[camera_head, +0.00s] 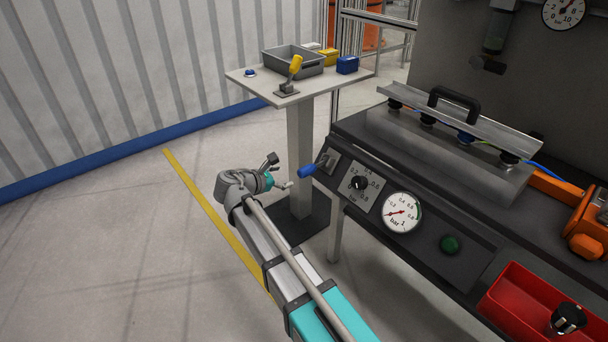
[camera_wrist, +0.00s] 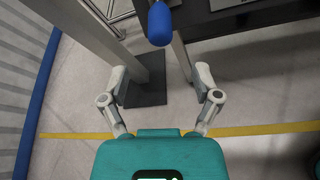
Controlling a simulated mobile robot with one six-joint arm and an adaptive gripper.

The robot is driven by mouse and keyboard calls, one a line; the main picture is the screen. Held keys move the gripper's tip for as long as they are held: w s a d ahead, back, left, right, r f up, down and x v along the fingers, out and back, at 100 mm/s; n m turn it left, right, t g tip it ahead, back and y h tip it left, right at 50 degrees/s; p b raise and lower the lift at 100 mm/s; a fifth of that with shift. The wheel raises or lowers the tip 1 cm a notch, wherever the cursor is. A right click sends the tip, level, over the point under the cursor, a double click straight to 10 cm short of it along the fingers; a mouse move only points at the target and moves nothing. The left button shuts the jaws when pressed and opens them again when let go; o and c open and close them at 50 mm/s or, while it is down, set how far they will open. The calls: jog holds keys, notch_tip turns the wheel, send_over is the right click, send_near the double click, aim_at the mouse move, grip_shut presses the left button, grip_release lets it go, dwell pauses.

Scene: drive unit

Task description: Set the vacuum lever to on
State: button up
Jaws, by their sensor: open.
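A lever with a blue grip (camera_head: 308,170) sticks out from the left end of the bench's sloped front panel. In the wrist view its blue grip (camera_wrist: 159,24) is at the top centre, beyond the fingertips. I cannot read a label that names it as the vacuum lever. My gripper (camera_head: 279,172) is just left of the blue grip in the head view, apart from it. In the wrist view my gripper (camera_wrist: 161,82) is open and empty, its two fingers spread wide. The lever's pivot is not clear in the wrist view.
The panel (camera_head: 440,225) carries a black knob (camera_head: 359,183), a pressure gauge (camera_head: 402,212) and a green button (camera_head: 450,244). A red bin (camera_head: 520,312) is at lower right. Floor on the left is clear.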

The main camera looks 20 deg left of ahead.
aim_at(299, 173)
jog(key=b+x, duration=0.3)
jog(key=x, duration=0.7)
jog(key=shift+c, duration=0.2)
grip_shut()
